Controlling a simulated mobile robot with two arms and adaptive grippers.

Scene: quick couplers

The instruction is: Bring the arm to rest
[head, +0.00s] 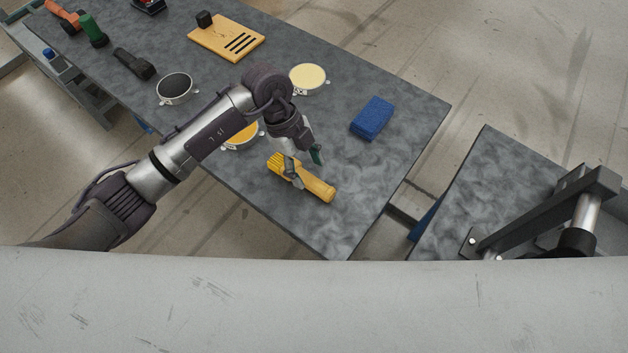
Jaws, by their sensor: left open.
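My left arm reaches in from the left over the grey work table (350,220). My left gripper (307,168) is open, its fingers pointing down just above a yellow-handled tool (318,187), perhaps a brush. One finger overlaps the tool in the picture; I cannot tell whether it touches. Nothing is seen held between the fingers. My right gripper does not show.
A blue sponge-like block (372,118), round dishes with cream (308,77) and black (175,87) tops, and a slotted wooden board (227,38) lie around the arm. An orange-topped dish (243,138) is partly hidden. A dark bracket (545,210) stands right.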

